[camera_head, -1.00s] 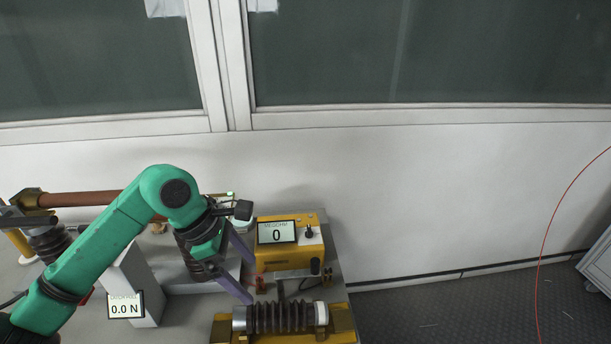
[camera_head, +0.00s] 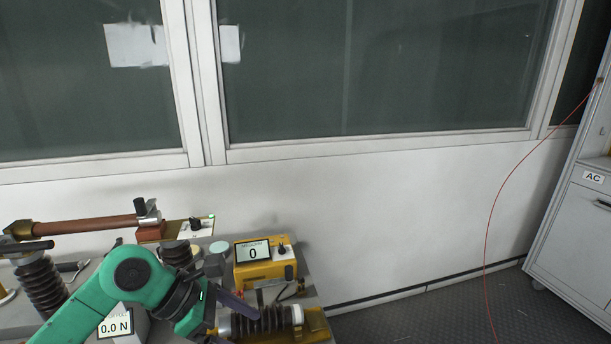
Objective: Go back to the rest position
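My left gripper (camera_head: 238,325) is on a green arm (camera_head: 95,300) that comes in from the lower left. One purple finger shows clearly, set to the upper side of the gripper, in front of the ribbed dark fuse or insulator (camera_head: 268,320) on its yellow base (camera_head: 318,325). The other finger is mostly hidden low in the picture. The gripper looks open, with nothing seen in it. I cannot tell whether the finger touches the ribbed part. My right gripper is out of view.
A yellow meter (camera_head: 266,272) reading 0 stands behind the gripper. A force display (camera_head: 115,325) reads 0.0 N. A grey cabinet (camera_head: 575,235) with a red cable (camera_head: 488,235) stands right.

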